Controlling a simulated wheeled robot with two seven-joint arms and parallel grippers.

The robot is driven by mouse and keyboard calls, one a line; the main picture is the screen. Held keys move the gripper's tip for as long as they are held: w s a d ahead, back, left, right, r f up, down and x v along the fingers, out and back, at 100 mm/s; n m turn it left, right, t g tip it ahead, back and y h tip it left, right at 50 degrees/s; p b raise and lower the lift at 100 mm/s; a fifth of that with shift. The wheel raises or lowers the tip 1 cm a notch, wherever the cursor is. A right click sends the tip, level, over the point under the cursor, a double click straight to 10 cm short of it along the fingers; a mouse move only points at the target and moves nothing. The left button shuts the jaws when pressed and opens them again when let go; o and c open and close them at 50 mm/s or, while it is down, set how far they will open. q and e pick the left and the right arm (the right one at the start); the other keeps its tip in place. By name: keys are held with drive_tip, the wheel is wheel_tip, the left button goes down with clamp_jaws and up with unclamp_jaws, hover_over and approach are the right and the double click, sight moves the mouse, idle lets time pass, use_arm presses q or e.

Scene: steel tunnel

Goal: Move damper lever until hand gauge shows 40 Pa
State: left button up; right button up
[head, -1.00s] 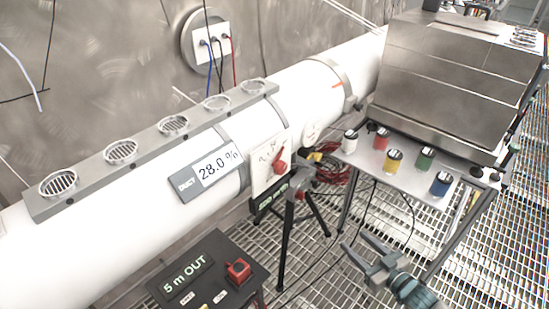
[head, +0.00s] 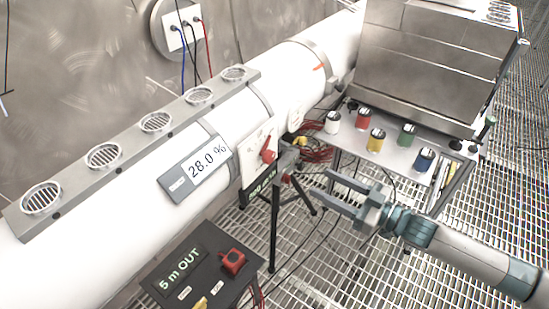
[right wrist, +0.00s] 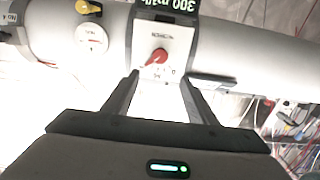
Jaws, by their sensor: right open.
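The red damper lever (head: 268,156) sits on a white scale plate (head: 256,170) on the side of the white duct. The lever also shows in the right wrist view (right wrist: 157,57), just beyond my fingertips. My right gripper (head: 321,184) is open and empty, its fingers pointing at the plate from the right, apart from the lever. In the right wrist view the gripper (right wrist: 160,80) has the lever roughly between the lines of its fingers. A small round white dial (right wrist: 91,38) is on the duct beside the plate; its reading is not legible. My left gripper is out of view.
A tripod (head: 274,220) stands before the duct, close to my gripper. A black box (head: 195,262) reading "5 m OUT" stands in front. A duct display (head: 196,172) reads 28.0 %. A side table (head: 395,152) carries several coloured canisters. Cables lie on the grating.

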sight(272, 157)
drive_tip(key=p+x, duration=0.5)
drive_tip(key=x, duration=1)
drive_tip(key=shift+w+a, duration=0.15)
drive_tip(key=shift+a, duration=0.05)
drive_tip(key=shift+w+a, duration=0.4)
drive_tip(key=shift+a, duration=0.2)
